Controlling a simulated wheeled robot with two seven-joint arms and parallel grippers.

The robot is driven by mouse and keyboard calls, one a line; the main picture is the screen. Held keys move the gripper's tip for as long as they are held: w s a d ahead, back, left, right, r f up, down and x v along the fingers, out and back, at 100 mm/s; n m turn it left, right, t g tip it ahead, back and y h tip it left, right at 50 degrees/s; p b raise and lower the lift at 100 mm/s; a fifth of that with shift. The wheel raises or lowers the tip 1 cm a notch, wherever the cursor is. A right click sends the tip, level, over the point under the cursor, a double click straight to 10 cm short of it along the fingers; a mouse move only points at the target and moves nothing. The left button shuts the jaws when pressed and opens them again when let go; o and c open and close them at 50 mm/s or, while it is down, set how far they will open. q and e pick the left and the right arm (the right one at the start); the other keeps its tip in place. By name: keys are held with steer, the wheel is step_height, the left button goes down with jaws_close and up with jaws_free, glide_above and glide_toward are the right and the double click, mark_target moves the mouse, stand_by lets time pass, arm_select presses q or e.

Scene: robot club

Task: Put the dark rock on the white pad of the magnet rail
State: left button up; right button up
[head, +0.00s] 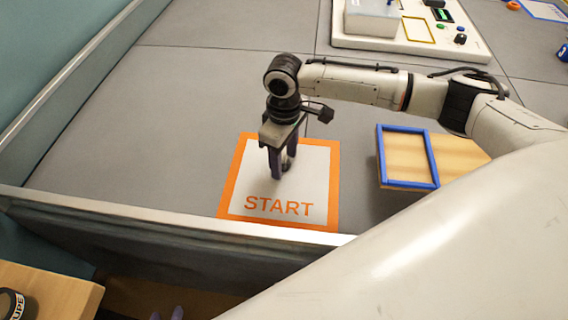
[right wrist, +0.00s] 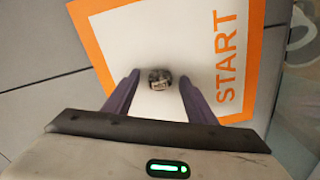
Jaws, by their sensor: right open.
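My right gripper (head: 281,168) points down over the white START mat (head: 313,178) with its orange border. In the right wrist view its two purple fingers are apart, one on each side of a small dark grey-brown lump (right wrist: 160,78). The lump looks like the dark rock, with paler patches; I cannot tell whether the fingers touch it. In the head view the fingers mostly hide it. Only the purple fingertips of my left gripper (head: 166,314) show at the bottom edge, apart. I cannot make out a magnet rail with a white pad for sure.
A wooden board with a blue frame (head: 408,184) lies right of the mat. A white panel (head: 400,38) with a grey-white box, a yellow frame and buttons stands at the back. A low wall (head: 180,217) runs along the near side. Grey floor left of the mat is clear.

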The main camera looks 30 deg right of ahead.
steer(key=shift+r, duration=0.1)
steer(key=c, duration=1.3)
